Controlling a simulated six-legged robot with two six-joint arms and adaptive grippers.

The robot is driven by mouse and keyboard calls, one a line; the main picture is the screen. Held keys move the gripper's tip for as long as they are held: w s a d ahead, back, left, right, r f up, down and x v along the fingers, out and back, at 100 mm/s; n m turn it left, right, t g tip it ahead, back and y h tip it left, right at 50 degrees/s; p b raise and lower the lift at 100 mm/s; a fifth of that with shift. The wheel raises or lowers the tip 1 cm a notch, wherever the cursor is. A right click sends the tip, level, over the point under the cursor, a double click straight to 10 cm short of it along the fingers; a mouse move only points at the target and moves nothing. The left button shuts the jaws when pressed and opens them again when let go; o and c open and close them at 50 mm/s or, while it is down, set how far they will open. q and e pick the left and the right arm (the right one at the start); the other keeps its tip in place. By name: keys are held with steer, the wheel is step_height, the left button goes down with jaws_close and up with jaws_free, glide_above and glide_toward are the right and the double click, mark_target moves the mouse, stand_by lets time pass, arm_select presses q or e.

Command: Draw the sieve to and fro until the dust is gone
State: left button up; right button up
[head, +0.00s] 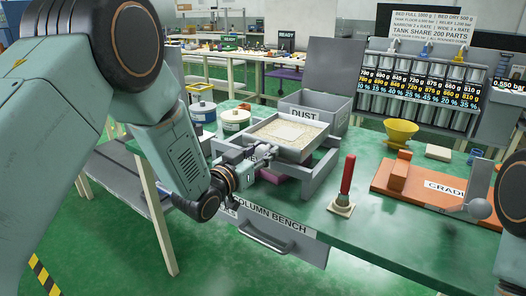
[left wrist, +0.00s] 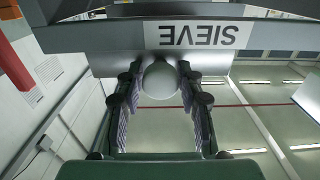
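The sieve (head: 262,133) is a square tray with pale grainy material and a lighter patch in the middle. It sits in a grey frame (head: 318,176) on the green bench. In the left wrist view its SIEVE label (left wrist: 197,35) shows upside down above a pale round knob (left wrist: 161,81). My left gripper (head: 268,162) is at the sieve's front side. My right gripper is not clearly in view; part of my right arm shows at the right edge.
Behind the sieve stands a grey box (head: 340,113) labelled DUST. Lidded tubs (head: 235,121) stand to the left. A red-handled brush (head: 346,182), a yellow funnel (head: 400,131) and an orange CRADLE board (head: 417,186) are to the right. Bare bench lies in front of the board.

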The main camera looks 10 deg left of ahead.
arm_select(q)
steer(key=o, duration=0.3)
steer(key=shift+s, duration=0.1)
steer(key=v, duration=1.2)
steer(key=shift+r, duration=0.1)
stand_by(0.4)
